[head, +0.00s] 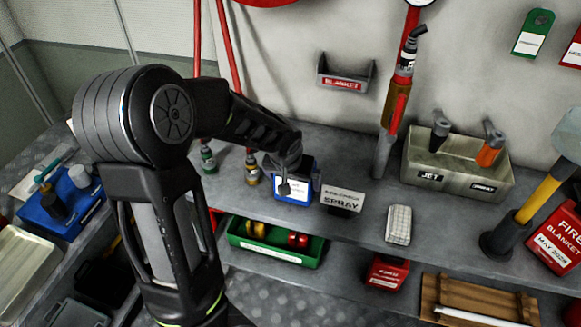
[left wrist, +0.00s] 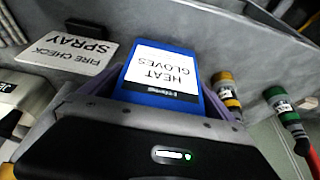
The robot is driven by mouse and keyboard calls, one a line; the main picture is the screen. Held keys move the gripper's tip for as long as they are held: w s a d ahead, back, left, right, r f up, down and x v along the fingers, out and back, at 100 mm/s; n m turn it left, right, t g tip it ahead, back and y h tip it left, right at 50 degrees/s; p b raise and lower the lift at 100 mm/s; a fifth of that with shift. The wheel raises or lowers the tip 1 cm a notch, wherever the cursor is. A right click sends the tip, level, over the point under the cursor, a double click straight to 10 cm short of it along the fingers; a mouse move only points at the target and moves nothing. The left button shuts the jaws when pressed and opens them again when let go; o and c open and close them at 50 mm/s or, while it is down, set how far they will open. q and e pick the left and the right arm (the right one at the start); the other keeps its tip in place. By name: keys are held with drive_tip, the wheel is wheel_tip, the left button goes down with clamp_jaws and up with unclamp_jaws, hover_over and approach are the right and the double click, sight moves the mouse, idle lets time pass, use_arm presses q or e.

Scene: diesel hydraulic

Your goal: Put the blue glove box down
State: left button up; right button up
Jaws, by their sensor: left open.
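The blue glove box (head: 306,191), with a white label, is on the grey upper shelf (head: 350,161), partly hidden by my left gripper (head: 285,184). In the left wrist view the blue box (left wrist: 190,58) shows its white "HEAT GLOVES" label between my two fingers (left wrist: 165,98). The left gripper is open, with a finger at each side of the box. I cannot tell whether either finger touches it. The box's underside is hidden. My right gripper is in neither view.
A "SPRAY" card (head: 342,198) stands just right of the box. Two small bottles, green-banded (head: 208,158) and yellow-banded (head: 252,168), stand to its left. A green tray (head: 273,245) is below. A grey "JET" bin (head: 456,168) stands farther right.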

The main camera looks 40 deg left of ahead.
use_arm(q)
drive_tip(key=v, duration=1)
drive_tip(key=shift+s, duration=0.1)
idle(0.5)
